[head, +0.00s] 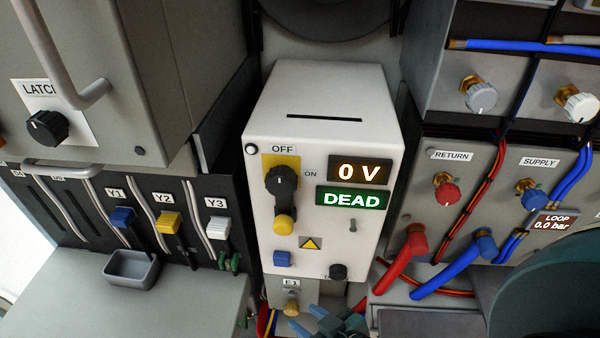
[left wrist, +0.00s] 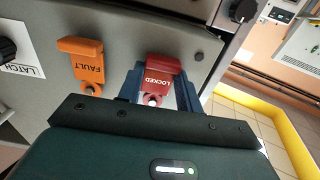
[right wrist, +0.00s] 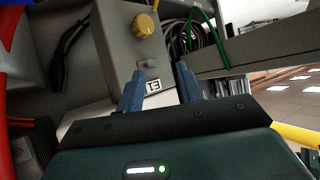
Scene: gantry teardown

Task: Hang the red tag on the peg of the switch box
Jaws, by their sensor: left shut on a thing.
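The white switch box (head: 318,100) stands in the middle of the head view, its displays reading 0 V and DEAD. A small grey peg (head: 353,226) shows on its front, below the displays, with no tag on it. The red tag (left wrist: 160,78), marked LOCKED, is between the blue fingers of my left gripper (left wrist: 158,88), which is shut on it in front of a grey panel. A pale round spot shows at the tag's lower end; I cannot tell whether the tag is off its support. My right gripper (head: 320,322) is open below the box, by the E1 block (right wrist: 130,50).
An orange FAULT tag (left wrist: 83,62) hangs beside the red one. A grey cabinet with a handle (head: 85,95) stands left of the box. Red and blue hoses (head: 455,265) run at the right. A small grey tray (head: 131,266) sits at the lower left.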

